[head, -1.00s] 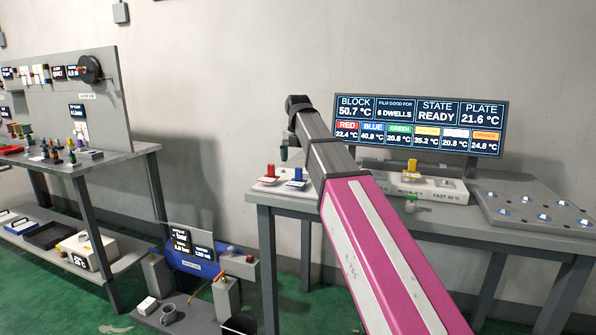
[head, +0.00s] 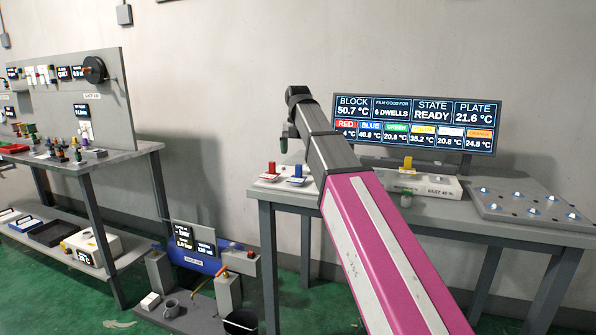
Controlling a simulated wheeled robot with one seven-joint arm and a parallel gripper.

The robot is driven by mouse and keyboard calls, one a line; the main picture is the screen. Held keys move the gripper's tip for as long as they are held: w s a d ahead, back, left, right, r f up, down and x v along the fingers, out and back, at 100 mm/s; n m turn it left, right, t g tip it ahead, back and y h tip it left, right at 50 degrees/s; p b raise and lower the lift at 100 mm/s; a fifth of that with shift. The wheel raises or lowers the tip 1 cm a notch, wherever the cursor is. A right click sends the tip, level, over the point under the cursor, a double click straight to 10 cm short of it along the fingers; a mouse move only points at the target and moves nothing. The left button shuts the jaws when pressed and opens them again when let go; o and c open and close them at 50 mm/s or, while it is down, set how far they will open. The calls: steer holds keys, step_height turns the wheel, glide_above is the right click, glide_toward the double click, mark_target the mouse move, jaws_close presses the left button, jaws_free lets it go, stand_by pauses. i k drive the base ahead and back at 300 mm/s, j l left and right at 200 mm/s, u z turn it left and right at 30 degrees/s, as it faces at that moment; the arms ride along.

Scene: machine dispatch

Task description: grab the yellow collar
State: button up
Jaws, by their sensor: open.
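A yellow collar (head: 407,163) stands on the white block unit (head: 440,187) at the back of the right-hand bench, below the display. My arm reaches from the lower right up and across the bench, then bends down at its far end. My gripper (head: 286,143) is at that end, left of the yellow collar and apart from it, above the red and blue pieces. It is open and small in the view, with its fingers hard to make out. My arm hides part of the bench's middle.
A red piece (head: 271,168) and a blue piece (head: 298,171) stand at the bench's left. A studded plate (head: 525,208) lies to the right. A display (head: 417,122) stands behind. Another bench (head: 105,160) is at left.

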mark_target(407, 173)
steer(key=k, duration=0.85)
